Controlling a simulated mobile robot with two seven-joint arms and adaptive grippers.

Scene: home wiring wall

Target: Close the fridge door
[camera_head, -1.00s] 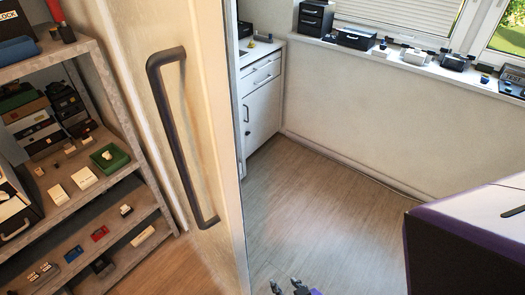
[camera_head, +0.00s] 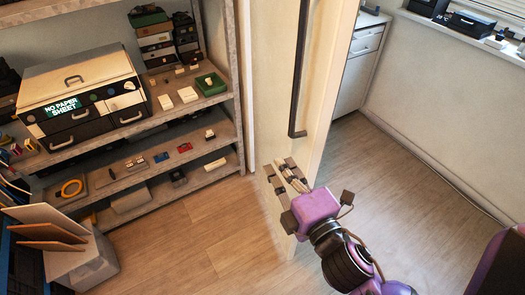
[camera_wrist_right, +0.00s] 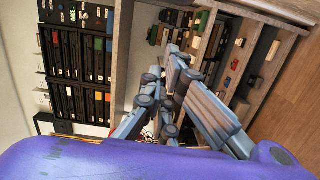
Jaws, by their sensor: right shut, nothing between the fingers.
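A tall pale door (camera_head: 325,95) with a long dark vertical handle (camera_head: 299,75) stands right of centre in the head view. It appears to be the fridge door; the fridge's inside is not visible. My right gripper (camera_head: 277,170) is in front of the lower part of this door, below the handle, with its fingers pointing up and left. It covers part of the door; I cannot tell whether it touches it. In the right wrist view its fingers (camera_wrist_right: 182,85) are shut and empty, and the door is not clearly visible there. My left gripper is out of view.
A grey shelf unit (camera_head: 228,75) with boxes and small items stands left of the door. A case marked "NO PAPER SHEET" (camera_head: 85,85) is on it. A white cabinet (camera_head: 357,75) stands behind the door at right.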

